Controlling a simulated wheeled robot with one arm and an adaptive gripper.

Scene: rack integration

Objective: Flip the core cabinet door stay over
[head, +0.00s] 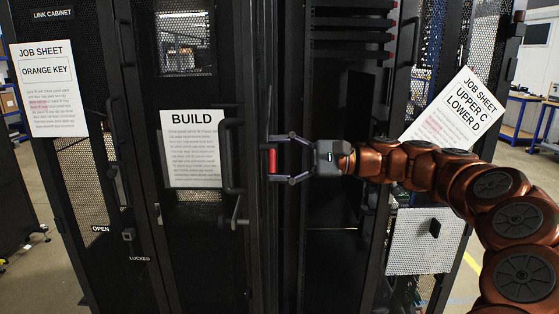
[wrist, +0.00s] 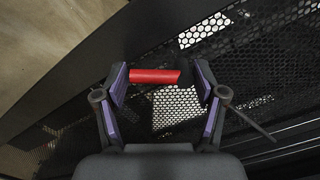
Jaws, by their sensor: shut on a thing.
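The door stay shows as a short red bar (head: 272,161) at the edge of the black mesh cabinet door (head: 205,215) in the middle of the head view. In the wrist view the red bar (wrist: 154,76) lies crosswise between the fingertips, with a dark part at its right end. My gripper (head: 273,160) reaches in from the right, its fingers above and below the bar in the head view. It is shut on the red bar, and in the wrist view my gripper (wrist: 161,82) spans it end to end. The stay's mounting is too dark to make out.
A BUILD sheet (head: 194,148) hangs on the door, left of a black handle (head: 231,156). The link cabinet (head: 101,185) stands at left with a job sheet (head: 49,90). Another job sheet (head: 456,112) hangs tilted at right, behind my arm. A dark rack opening (head: 340,220) lies below my gripper.

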